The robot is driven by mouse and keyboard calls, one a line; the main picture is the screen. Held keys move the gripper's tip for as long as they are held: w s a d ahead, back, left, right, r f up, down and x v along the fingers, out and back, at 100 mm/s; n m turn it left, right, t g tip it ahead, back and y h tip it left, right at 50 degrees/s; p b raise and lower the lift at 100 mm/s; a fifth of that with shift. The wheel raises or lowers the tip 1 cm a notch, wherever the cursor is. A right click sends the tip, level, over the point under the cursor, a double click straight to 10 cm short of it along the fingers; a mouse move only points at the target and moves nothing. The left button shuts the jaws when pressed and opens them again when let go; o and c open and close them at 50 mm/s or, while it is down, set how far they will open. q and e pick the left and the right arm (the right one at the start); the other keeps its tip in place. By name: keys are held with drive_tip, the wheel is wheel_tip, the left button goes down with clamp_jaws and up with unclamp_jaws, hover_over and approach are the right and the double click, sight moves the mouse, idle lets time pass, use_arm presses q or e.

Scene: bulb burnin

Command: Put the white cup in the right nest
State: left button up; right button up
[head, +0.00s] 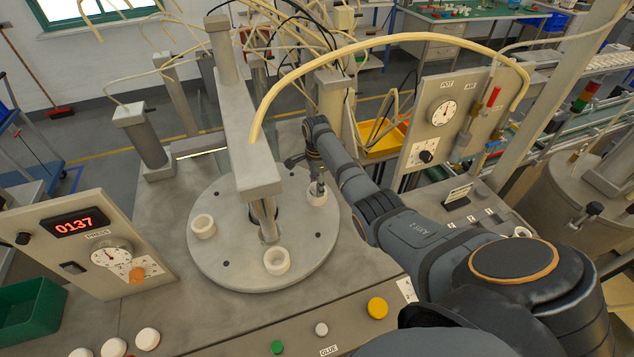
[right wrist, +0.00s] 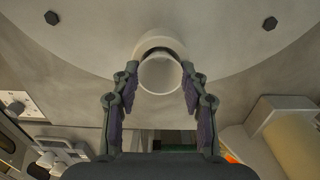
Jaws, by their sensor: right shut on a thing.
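The white cup (right wrist: 160,76) is between the fingertips of my right gripper (right wrist: 160,88) in the right wrist view, and the gripper is shut on it. A cream ring-shaped nest (right wrist: 150,44) shows right behind the cup; I cannot tell whether the cup is seated in it. In the head view my right gripper (head: 314,172) is over the right nest (head: 317,196) on the round grey plate (head: 235,280), and partly hides it. The left nest (head: 203,226) and front nest (head: 277,261) are clear of the gripper. My left gripper is not in view.
A grey post and overhead beam (head: 240,140) stand over the plate, left of my right arm. A gauge panel (head: 440,120) is behind the arm at right. A display panel reading 0137 (head: 85,245) stands at left. Buttons (head: 377,307) line the front edge.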

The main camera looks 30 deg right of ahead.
drive_tip(key=shift+f, duration=0.15)
drive_tip(key=o, duration=0.5)
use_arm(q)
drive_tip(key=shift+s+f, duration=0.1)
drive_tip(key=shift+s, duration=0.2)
use_arm(e)
drive_tip(key=shift+o, duration=1.2)
use_arm(q)
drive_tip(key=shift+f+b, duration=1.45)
drive_tip(key=shift+b, duration=0.05)
use_arm(e)
wheel_tip(320, 180, up, 12)
drive_tip(key=shift+r, duration=0.2)
drive_tip(key=shift+w, duration=0.1)
